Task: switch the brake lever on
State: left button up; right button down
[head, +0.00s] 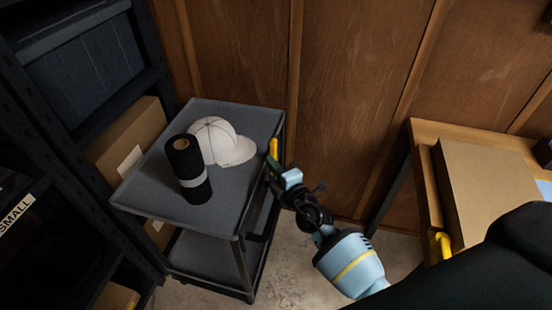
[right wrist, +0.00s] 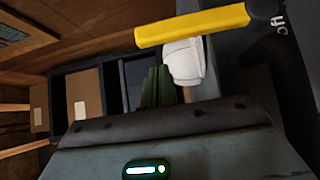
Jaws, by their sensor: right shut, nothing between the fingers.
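The brake lever is a yellow bar (head: 273,148) at the right edge of the grey cart (head: 225,118) in the head view. In the right wrist view the yellow lever (right wrist: 190,27) crosses the top, joined to a dark pivot at the right. My right gripper (head: 274,163) is at the cart's right edge, just below the lever in the head view. Its dark green fingers (right wrist: 158,88) are together and empty, a little apart from the lever in the wrist picture. Contact cannot be made out in the head view. My left gripper is not in view.
A white cap (head: 215,140) and a black roll (head: 187,170) stand on the cart top. Dark shelving (head: 75,80) with boxes is close on the left. A wooden desk (head: 425,180) bearing a flat cardboard box (head: 490,185) is at right. Bare floor separates cart and desk.

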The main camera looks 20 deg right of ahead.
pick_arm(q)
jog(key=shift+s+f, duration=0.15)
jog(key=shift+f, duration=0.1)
pick_arm(e)
jog(key=shift+w+d, duration=0.85)
jog(key=shift+w, duration=0.2)
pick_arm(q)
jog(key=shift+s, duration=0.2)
pick_arm(e)
jog(key=shift+d, duration=0.1)
